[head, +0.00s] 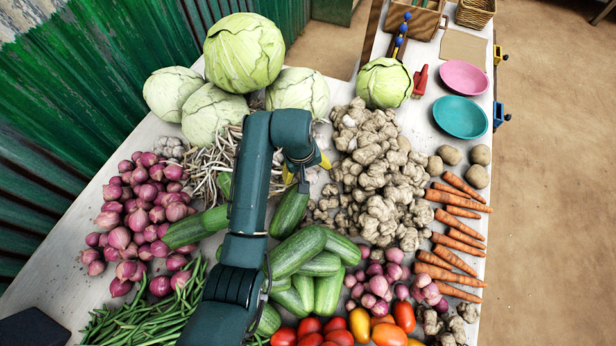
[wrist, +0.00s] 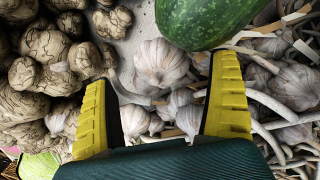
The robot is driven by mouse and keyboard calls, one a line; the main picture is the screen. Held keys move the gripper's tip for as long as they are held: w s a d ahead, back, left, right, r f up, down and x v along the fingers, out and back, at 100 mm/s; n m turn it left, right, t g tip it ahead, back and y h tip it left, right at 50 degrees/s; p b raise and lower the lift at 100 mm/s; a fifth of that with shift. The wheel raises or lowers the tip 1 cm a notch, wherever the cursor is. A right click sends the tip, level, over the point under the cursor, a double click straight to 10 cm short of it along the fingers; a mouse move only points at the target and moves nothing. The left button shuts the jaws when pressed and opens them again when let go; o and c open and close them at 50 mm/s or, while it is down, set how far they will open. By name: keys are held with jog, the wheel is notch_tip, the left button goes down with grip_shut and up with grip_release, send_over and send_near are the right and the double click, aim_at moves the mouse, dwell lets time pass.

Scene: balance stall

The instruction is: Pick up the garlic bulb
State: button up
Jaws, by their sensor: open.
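A white garlic bulb (wrist: 160,62) with faint purple streaks lies on the pale tabletop in the wrist view, ahead of and between my fingertips. Smaller garlic bulbs (wrist: 183,105) sit just behind it. More garlic (wrist: 293,85) lies among pale stems at the right. My gripper (wrist: 163,75) is open, with its yellow fingers apart and nothing held. In the head view my gripper (head: 307,169) is over the gap between the stems and the ginger, and my arm hides much of this spot. I cannot tell the exact height above the bulb.
A green cucumber (wrist: 203,18) lies close beside the bulb. Knobbly ginger (head: 375,165) crowds the other side. Cabbages (head: 244,53) stand behind, red onions (head: 140,215) lie at the left, carrots (head: 455,235) at the right. Pink (head: 463,77) and teal (head: 460,118) bowls stand at the back right.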

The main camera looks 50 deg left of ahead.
aim_at(307, 172)
jog(key=f, duration=0.3)
jog(key=shift+w+b, duration=0.2)
jog(key=shift+b, duration=0.1)
jog(key=c, duration=1.3)
